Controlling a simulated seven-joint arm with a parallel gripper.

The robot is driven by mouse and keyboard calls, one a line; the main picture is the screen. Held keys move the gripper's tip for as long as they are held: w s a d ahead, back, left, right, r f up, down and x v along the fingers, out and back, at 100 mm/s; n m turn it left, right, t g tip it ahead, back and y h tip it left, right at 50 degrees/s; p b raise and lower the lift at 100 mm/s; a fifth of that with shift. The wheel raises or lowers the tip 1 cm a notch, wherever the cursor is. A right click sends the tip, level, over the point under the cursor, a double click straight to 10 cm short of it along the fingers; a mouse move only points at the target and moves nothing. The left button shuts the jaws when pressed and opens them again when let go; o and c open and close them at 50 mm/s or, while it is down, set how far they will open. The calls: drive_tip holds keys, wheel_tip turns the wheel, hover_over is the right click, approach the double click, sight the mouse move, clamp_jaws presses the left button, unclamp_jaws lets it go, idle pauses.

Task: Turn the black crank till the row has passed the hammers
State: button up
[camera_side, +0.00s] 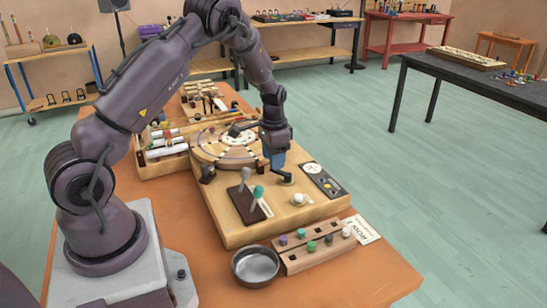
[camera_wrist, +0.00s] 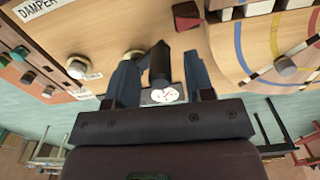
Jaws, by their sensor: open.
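The black crank (camera_side: 284,178) stands on the wooden box beside the round disc. My gripper (camera_side: 279,160) reaches down over it from above. In the wrist view the crank's upright black handle (camera_wrist: 159,62) stands between the two blue fingers of my gripper (camera_wrist: 160,82). The fingers are apart, one on each side of the handle; I cannot tell whether either touches it. The round wooden disc (camera_side: 211,153) has coloured curved bands, which also show on the disc in the wrist view (camera_wrist: 252,52). I cannot clearly make out the hammers.
Two levers (camera_side: 252,193) stand on a dark red plate at the box's front left. A pale knob (camera_side: 297,199) is near the front. A dark panel with a white dial (camera_side: 314,170) lies right of the crank. A peg block (camera_side: 313,248) and metal bowl (camera_side: 256,265) sit in front.

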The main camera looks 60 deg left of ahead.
drive_tip(key=shift+f, duration=0.25)
clamp_jaws()
